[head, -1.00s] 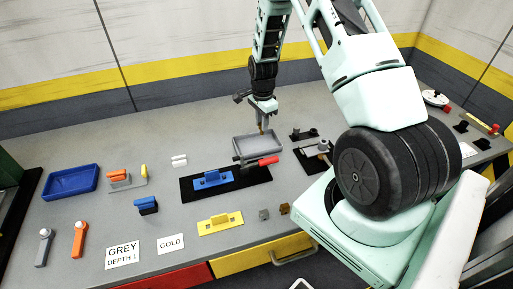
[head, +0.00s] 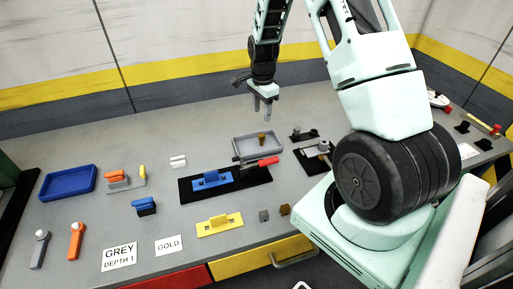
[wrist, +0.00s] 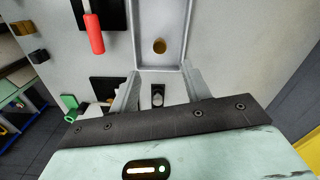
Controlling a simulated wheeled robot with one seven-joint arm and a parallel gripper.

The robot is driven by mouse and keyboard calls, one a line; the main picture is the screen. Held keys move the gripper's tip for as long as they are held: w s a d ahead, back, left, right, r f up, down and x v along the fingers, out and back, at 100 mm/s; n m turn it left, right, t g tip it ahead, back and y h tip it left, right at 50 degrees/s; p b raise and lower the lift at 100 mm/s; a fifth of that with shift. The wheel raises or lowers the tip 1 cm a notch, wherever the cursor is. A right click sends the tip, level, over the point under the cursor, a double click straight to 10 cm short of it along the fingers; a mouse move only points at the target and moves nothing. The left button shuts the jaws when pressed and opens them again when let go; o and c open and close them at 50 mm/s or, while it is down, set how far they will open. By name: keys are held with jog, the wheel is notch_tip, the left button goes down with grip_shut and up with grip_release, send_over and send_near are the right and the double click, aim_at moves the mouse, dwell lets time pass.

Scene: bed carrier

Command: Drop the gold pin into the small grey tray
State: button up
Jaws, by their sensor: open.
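The gold pin (head: 262,139) stands inside the small grey tray (head: 240,139), towards its right half in the head view. In the wrist view the pin (wrist: 159,46) shows as a round gold end on the floor of the tray (wrist: 140,34), clear of the walls. My gripper (head: 262,112) is above and behind the tray, open and empty. In the wrist view its two fingers (wrist: 159,88) are spread apart, with the pin beyond them and nothing between them.
Black fixtures (head: 304,135) stand to the right. A blue tray (head: 68,182) is at far left, and the back-left table is clear.

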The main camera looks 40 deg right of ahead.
notch_tip(320, 180, up, 12)
jog(key=b, duration=0.2)
dwell(0.5)
jog(key=s+a+n+b, duration=0.1)
jog(key=s+a+n, duration=0.3)
jog(key=a, duration=0.5)
jog(key=s+a+r+n+y, duration=0.1)
jog(key=s+a+n, duration=0.1)
jog(key=a+n, duration=0.6)
jog(key=s+a+n+b, duration=0.1)
jog(key=s+a+n, duration=0.1)
jog(key=a, duration=0.9)
jog(key=s+a+f+n, duration=0.1)
jog(key=s+a+n, duration=0.4)
jog(key=s+n, duration=0.2)
jog(key=s+a+f+n, duration=0.1)
jog(key=s+a+n, duration=0.4)
jog(key=s, duration=0.7)
jog(key=shift+n, duration=1)
jog(key=shift+w, duration=0.1)
